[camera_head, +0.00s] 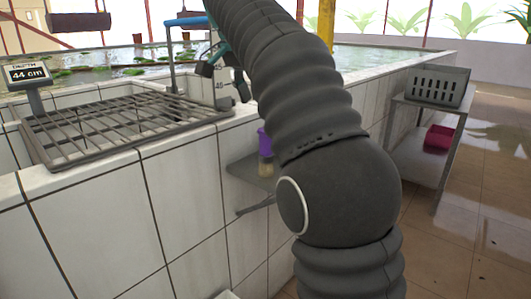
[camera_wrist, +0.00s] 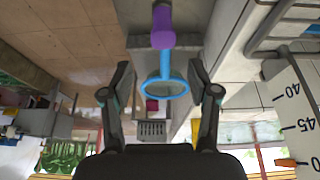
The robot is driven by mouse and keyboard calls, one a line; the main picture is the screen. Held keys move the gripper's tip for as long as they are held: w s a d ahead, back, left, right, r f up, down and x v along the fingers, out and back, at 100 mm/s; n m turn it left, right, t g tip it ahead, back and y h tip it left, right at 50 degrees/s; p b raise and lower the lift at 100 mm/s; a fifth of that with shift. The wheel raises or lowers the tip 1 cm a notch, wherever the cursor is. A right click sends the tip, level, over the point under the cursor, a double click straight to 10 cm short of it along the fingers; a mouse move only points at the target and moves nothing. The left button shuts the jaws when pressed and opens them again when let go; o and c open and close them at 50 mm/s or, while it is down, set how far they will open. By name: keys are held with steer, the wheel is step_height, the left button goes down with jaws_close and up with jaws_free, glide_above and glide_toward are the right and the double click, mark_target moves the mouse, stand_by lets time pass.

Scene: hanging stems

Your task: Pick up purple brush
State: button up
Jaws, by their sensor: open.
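The purple brush (camera_head: 264,143) stands bristles down on a small grey shelf (camera_head: 240,172) on the tiled wall, partly behind my arm. My gripper (camera_wrist: 160,68) is open, with one finger on each side of the loop and nothing held. Its finger parts show only partly in the head view, left of my arm, above the tiled edge.
A metal grate (camera_head: 115,125) lies on the tiled ledge, with a depth display (camera_head: 28,74) at its left. A side table (camera_head: 415,160) at the right bears a grey basket (camera_head: 438,86); a magenta bin (camera_head: 438,138) is on its lower shelf. The floor at right is open.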

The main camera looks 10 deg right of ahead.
steer(key=b+x, duration=0.1)
steer(key=x, duration=0.7)
steer(key=shift+f, duration=0.2)
steer(key=shift+a+b+x, duration=0.15)
steer(key=shift+b+x, duration=0.15)
steer(key=shift+x, duration=1.05)
steer(key=shift+a+b+x, duration=0.15)
steer(key=shift+b+x, duration=0.15)
steer(key=shift+x, duration=1)
steer(key=shift+f, duration=0.1)
jaws_close()
